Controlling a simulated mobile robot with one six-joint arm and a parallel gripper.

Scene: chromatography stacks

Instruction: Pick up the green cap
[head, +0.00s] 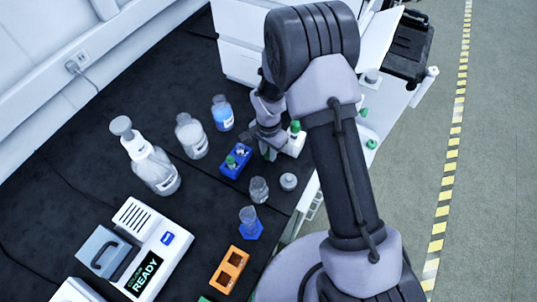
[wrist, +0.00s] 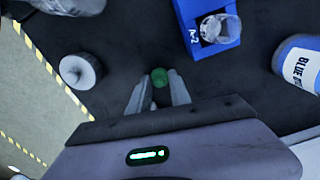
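In the wrist view the small round green cap (wrist: 159,77) shows between the tips of my gripper (wrist: 158,88). One pale finger stands on each side of it, and the fingers look parted. I cannot tell whether they touch the cap or how far below them it lies. In the head view my gripper (head: 264,147) points down beside the blue vial rack (head: 232,172), on its right. The green cap cannot be told apart clearly there, as my gripper and wrist crowd that spot.
The blue rack, marked A-2, also shows in the wrist view (wrist: 198,47), holding a vial. A round white-topped item (wrist: 80,71) is at left. Glass bottles (head: 191,137), a small clear vessel (head: 259,190) and an orange rack (head: 229,270) stand around.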

